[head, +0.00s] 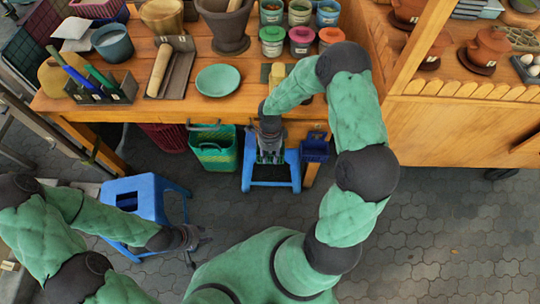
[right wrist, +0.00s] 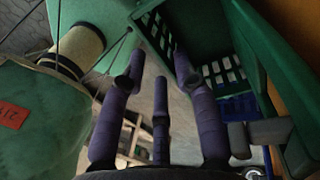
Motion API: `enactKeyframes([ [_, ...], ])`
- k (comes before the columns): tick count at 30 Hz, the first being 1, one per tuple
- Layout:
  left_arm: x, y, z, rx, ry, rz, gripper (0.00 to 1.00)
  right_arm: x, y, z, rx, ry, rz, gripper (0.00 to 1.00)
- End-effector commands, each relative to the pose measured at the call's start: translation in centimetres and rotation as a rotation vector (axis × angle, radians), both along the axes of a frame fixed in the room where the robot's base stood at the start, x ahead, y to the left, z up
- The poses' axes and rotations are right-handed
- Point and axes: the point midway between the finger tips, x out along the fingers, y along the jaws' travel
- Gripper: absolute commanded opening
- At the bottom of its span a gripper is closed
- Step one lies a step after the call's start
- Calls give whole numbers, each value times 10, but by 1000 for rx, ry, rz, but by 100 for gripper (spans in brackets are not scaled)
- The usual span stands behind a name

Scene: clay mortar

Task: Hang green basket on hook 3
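A green basket (head: 213,150) with a raised handle is below the table's front edge in the head view. I cannot tell whether its handle is on a hook, and no hook number is readable. My right gripper (head: 270,155) points down at the table front, to the right of this basket and over a blue stool. In the right wrist view its purple fingers (right wrist: 160,95) are spread, with nothing visible between them. A slotted green wall (right wrist: 205,70) shows just beyond the fingers. My left gripper (head: 195,240) is low at the left, away from the basket; its fingers are too small to read.
A small blue basket (head: 315,147) is at the table front, right of my right gripper. Blue stools stand below that gripper (head: 270,183) and at the left (head: 147,195). The wooden table (head: 190,105) holds pots, a plate and tools. Paving at the lower right is clear.

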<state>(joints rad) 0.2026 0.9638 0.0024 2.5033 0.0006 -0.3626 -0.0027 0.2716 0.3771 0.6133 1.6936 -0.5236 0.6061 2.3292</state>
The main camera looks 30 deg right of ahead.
Motion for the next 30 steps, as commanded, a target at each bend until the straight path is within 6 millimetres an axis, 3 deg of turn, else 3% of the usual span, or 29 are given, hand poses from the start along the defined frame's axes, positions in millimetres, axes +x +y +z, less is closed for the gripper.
enactKeyframes([
  [1, 0, 0, 0, 0, 0, 0, 36, 11, -6, 7, -7, -27, -6, 36],
  [5, 0, 0, 0, 0, 0, 0, 36, 14, -7, 18, -8, -33, -7, 36],
  [18, 0, 0, 0, 0, 0, 0, 36, 20, -10, 97, -4, -20, -3, 36],
  [24, 0, 0, 0, 0, 0, 0, 36, 19, -11, 116, -2, -9, -1, 36],
  [30, 0, 0, 0, 0, 0, 0, 36, 18, -10, 120, -1, -4, 0, 36],
])
